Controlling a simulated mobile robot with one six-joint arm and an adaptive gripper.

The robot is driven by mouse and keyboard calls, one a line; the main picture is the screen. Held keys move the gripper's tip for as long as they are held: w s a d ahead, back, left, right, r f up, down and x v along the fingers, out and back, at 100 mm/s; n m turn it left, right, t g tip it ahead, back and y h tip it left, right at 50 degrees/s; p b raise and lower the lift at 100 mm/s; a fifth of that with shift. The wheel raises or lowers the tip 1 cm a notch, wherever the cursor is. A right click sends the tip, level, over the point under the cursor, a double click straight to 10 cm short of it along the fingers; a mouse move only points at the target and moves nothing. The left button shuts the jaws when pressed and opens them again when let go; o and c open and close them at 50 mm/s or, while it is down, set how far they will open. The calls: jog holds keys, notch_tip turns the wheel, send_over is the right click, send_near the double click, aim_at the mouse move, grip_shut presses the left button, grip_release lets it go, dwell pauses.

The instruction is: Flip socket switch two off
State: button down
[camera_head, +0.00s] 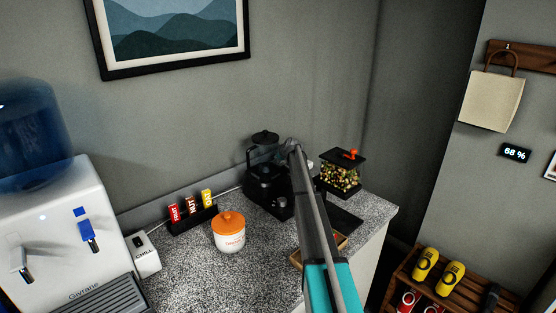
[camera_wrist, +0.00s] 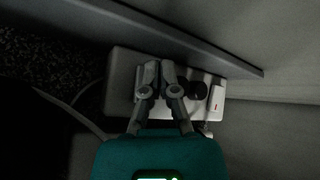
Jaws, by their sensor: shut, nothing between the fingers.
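In the wrist view a pale socket block (camera_wrist: 193,107) lies against the skirting, partly hidden behind my fingers. A round black plug or knob (camera_wrist: 198,90) sits right of my fingers. A white piece with a small red mark (camera_wrist: 216,103) stands at the block's right end. My gripper (camera_wrist: 159,75) is shut and empty, its fingertips close together over the block. I cannot tell whether they touch it. Which switch is number two, and its position, cannot be told. In the head view my arm reaches behind the counter items, and the socket is not clearly visible.
A black coffee maker (camera_head: 264,178) stands just left of my arm, and a clear container with an orange knob (camera_head: 341,176) just right. An orange-lidded jar (camera_head: 229,232), a packet rack (camera_head: 193,219) and a water dispenser (camera_head: 70,220) stand farther left. A cable (camera_wrist: 86,90) runs beside the block.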

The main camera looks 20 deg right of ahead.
jog(key=shift+s+r+p, duration=0.1)
jog(key=shift+r+p, duration=0.4)
jog(key=shift+r, duration=0.1)
jog(key=r+p, duration=0.5)
jog(key=shift+s+d, duration=0.15)
jog(key=shift+s, duration=0.15)
jog(key=shift+f, duration=0.1)
dwell(0.5)
